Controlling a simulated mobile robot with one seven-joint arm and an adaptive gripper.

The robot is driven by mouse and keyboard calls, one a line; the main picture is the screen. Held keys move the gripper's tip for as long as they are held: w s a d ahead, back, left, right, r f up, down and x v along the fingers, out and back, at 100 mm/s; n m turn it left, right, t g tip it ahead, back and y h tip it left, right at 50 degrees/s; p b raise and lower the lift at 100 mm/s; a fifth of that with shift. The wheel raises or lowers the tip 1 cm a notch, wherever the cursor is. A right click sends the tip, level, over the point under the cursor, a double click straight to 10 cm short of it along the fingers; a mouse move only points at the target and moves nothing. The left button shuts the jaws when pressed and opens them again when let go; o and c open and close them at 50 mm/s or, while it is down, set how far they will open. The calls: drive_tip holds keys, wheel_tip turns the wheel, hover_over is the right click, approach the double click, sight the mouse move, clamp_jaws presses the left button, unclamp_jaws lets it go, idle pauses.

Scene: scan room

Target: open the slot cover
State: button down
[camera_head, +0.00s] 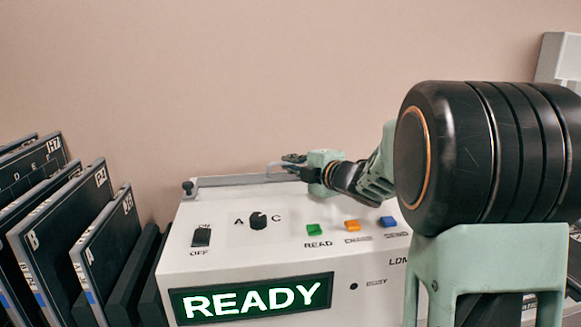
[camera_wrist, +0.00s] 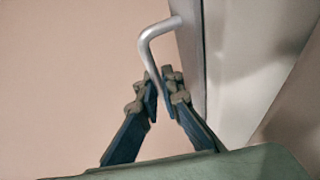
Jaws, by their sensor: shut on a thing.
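The slot cover (camera_head: 232,181) is a thin grey strip along the back top edge of the white machine in the head view. Its handle (camera_wrist: 150,50) is a bent silver bar, seen from close up in the wrist view, joining the grey edge of the cover (camera_wrist: 189,45). My gripper (camera_head: 291,163) is at the cover, above the back of the machine. In the wrist view my gripper (camera_wrist: 159,92) has its two fingers closed on the lower part of the handle. The fingers and arm hide part of the cover's right side.
The white machine (camera_head: 225,253) has a switch, a knob, coloured buttons and a lit READY display (camera_head: 252,299). Several dark upright plates (camera_head: 102,253) stand at the left. A plain wall rises behind. My arm blocks the right side.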

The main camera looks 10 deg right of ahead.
drive_tip(key=c, duration=2.4)
unclamp_jaws()
drive_tip(key=v, duration=1.2)
drive_tip(key=shift+r, duration=0.1)
